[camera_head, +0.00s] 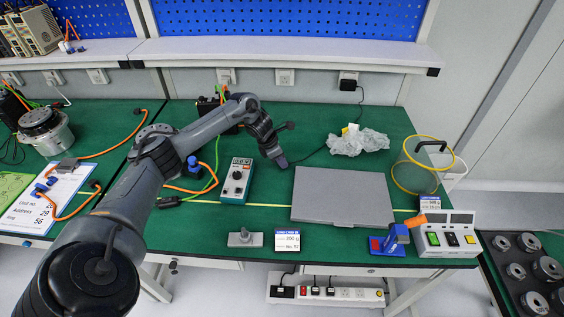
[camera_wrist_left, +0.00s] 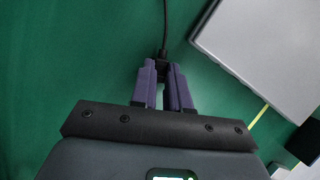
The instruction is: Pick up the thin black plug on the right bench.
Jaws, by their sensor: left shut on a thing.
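The thin black plug (camera_wrist_left: 162,69) shows in the left wrist view between the two purple fingertips of my left gripper (camera_wrist_left: 163,80). The fingers are shut on it, and its thin black cable (camera_wrist_left: 165,25) runs away from the fingertips over the green bench top. In the head view my left gripper (camera_head: 283,163) points down close over the right bench (camera_head: 270,185), left of the grey flat case's upper left corner. The plug is too small to make out there. Whether it touches the bench is unclear. My right gripper is not in view.
The grey flat case (camera_head: 342,196) lies right of the gripper, and a teal meter box (camera_head: 236,181) stands to its left. Crumpled clear plastic (camera_head: 358,141) and a yellow-rimmed basket (camera_head: 421,165) are further right. A black adapter (camera_head: 348,80) sits at the wall.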

